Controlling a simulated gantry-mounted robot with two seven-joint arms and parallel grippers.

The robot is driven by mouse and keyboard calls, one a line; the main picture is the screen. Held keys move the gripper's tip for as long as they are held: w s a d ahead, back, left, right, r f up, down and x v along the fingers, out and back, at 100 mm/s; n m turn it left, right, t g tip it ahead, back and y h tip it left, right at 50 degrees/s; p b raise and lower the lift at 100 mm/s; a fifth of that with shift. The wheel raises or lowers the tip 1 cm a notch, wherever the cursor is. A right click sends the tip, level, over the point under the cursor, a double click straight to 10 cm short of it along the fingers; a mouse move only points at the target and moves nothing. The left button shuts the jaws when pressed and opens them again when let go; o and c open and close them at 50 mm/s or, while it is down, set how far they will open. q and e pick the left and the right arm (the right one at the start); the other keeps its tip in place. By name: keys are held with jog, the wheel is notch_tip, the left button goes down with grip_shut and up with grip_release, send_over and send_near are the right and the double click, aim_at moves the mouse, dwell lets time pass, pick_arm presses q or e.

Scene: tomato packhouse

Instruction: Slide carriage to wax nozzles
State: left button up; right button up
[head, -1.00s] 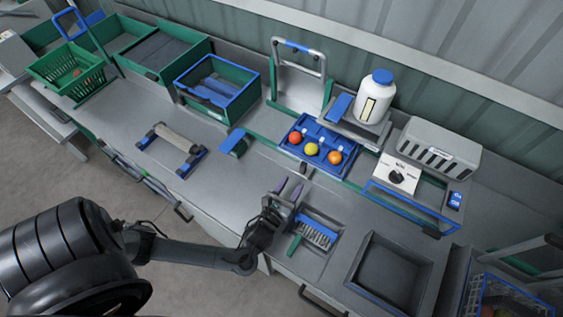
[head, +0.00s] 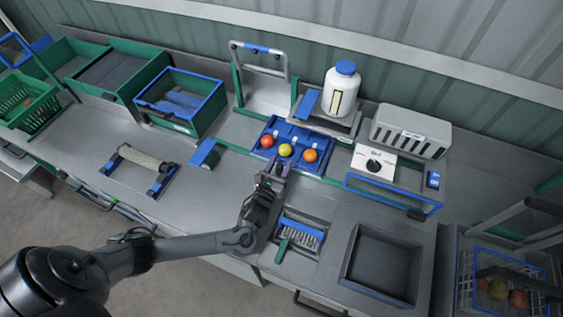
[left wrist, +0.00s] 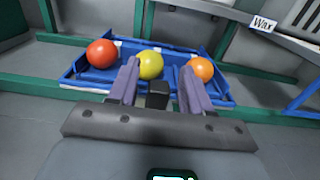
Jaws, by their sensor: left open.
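The blue carriage (head: 318,140) sits on the green-edged rail at the middle of the bench. It carries a red tomato (head: 267,141), a yellow one (head: 285,151) and an orange one (head: 310,156). My left gripper (head: 272,168) is at the carriage's front edge, and its open purple fingers also show in the left wrist view (left wrist: 158,88). A dark handle-like block (left wrist: 158,95) stands between the fingers; contact cannot be told. The grey slotted hood (head: 410,128) stands right of the carriage; a "Wax" label (left wrist: 262,23) shows in the left wrist view. Any nozzles are hidden. My right gripper is not in view.
A white bottle with a blue cap (head: 342,88) stands behind the carriage. A white dial box (head: 374,162) and a blue rail frame (head: 392,194) are to the right. A brush (head: 300,232) and an empty grey bin (head: 355,235) lie in front.

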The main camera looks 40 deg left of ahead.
pick_arm(q)
jog(key=shift+w+a, duration=0.2)
jog(key=shift+w, duration=0.45)
grip_shut()
